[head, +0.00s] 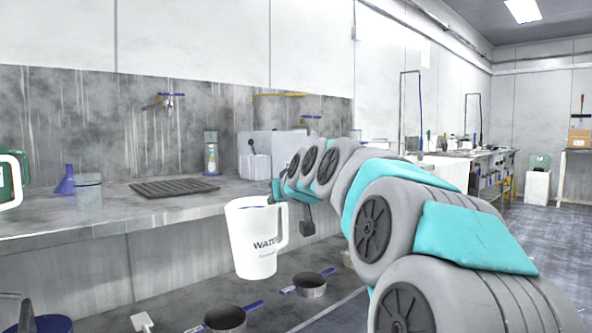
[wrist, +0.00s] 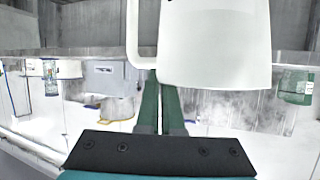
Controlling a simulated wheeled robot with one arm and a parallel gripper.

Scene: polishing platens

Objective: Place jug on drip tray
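The white jug (head: 252,245), marked WATER, is upright in the air in front of the bench's front edge. Its handle is on the right in the head view. My gripper (head: 277,190) is at the jug's rim and handle side, mostly hidden there. In the wrist view, the green fingers of my gripper (wrist: 161,85) are close together and meet the jug (wrist: 215,45) near where its handle joins the rim. The exact contact is hidden. The dark ribbed drip tray (head: 174,187) lies empty on the bench, left of and beyond the jug.
A tap (head: 167,102) is on the wall above the tray. A clear beaker (head: 89,190) and blue funnel (head: 65,180) stand left of it. A bottle (head: 211,153) and grey box (head: 275,152) stand behind right. Pans (head: 225,319) lie on the lower shelf.

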